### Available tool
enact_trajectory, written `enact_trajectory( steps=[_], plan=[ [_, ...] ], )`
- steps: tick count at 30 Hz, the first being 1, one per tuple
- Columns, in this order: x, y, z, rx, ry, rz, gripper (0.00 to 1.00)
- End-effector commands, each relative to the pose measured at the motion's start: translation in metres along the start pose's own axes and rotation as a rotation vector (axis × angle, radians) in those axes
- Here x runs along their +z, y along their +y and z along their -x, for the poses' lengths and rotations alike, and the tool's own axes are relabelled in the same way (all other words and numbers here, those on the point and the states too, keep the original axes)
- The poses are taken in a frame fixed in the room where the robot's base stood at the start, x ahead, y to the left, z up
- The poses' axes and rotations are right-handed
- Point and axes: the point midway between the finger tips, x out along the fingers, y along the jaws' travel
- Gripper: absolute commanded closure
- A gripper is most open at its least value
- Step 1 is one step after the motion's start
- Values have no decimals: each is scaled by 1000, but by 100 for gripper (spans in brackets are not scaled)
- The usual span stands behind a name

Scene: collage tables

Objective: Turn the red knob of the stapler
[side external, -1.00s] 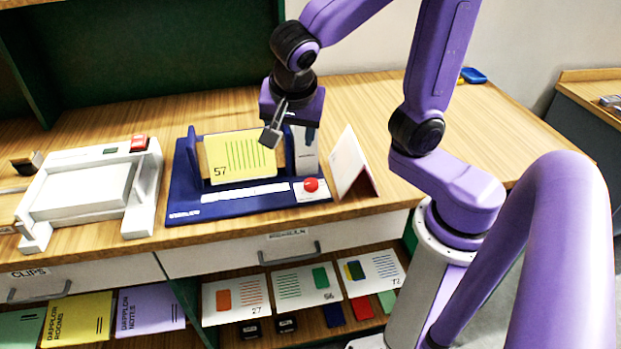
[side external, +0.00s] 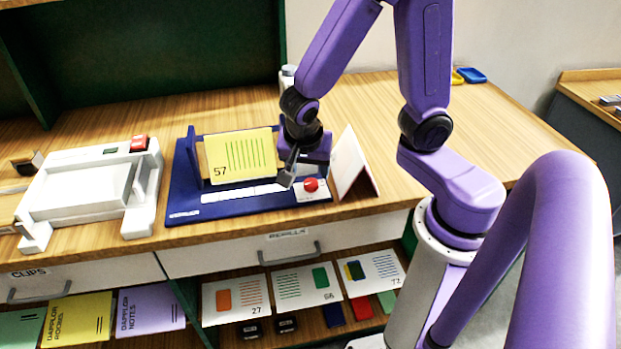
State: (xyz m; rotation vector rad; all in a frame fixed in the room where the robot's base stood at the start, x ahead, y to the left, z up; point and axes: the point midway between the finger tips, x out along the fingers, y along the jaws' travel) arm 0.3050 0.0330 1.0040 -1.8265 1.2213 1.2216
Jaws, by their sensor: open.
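The stapler (side external: 240,207) is a dark blue machine with a flat base on the wooden table. Its red knob (side external: 311,185) sits on a white plate at the base's front right corner. A yellow booklet marked 57 (side external: 238,157) leans upright on the stapler. My gripper (side external: 289,178) points down just left of the red knob and appears apart from it. The gripper is open, and no object shows between its fingers.
A white folded card (side external: 352,168) stands close to the right of the knob. A white machine with a red button (side external: 90,190) stands at the left. Drawers and a shelf with cards (side external: 308,286) lie below the table's front edge.

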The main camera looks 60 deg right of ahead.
Motion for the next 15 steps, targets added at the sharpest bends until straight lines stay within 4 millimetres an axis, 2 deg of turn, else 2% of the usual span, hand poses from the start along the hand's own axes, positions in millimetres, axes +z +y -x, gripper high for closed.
enact_trajectory(
  steps=[6, 15],
  plan=[
    [0, 1, -29, 5, 2, 2, 40],
    [0, 0, -54, 1, 2, 1, 40]
  ],
)
